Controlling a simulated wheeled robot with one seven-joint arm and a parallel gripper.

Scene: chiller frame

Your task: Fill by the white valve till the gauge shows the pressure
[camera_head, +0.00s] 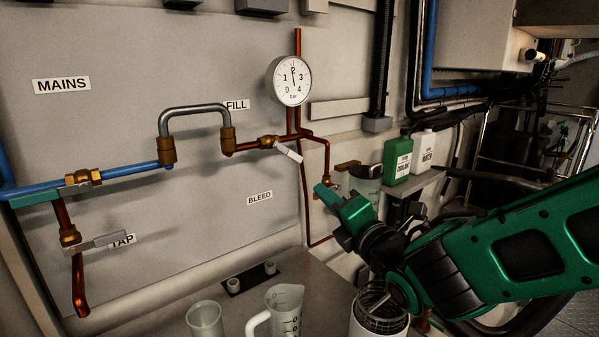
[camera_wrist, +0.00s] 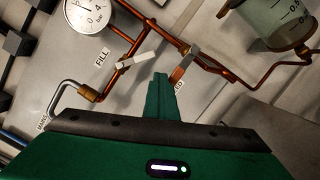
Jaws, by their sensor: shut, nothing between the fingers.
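The white valve handle (camera_head: 288,152) sits on a brass body on the copper fill pipe, right of the FILL label. It slants down to the right. It also shows in the wrist view (camera_wrist: 132,62), left of and beyond my fingertips. The round gauge (camera_head: 291,80) above reads in bar from 0 to 4, and its needle points nearly straight up, close to 2. In the wrist view the gauge is cut off at the top. My gripper (camera_head: 322,191) is shut and empty, below and right of the white handle and apart from it; its fingers show in the wrist view (camera_wrist: 160,84).
A grey hose loop (camera_head: 195,108) joins the mains pipe to the fill pipe. The TAP lever (camera_head: 95,243) is lower left. A jug (camera_head: 284,307) and a beaker (camera_head: 205,318) stand on the bench below. Green and white bottles (camera_head: 398,160) stand on a shelf at right.

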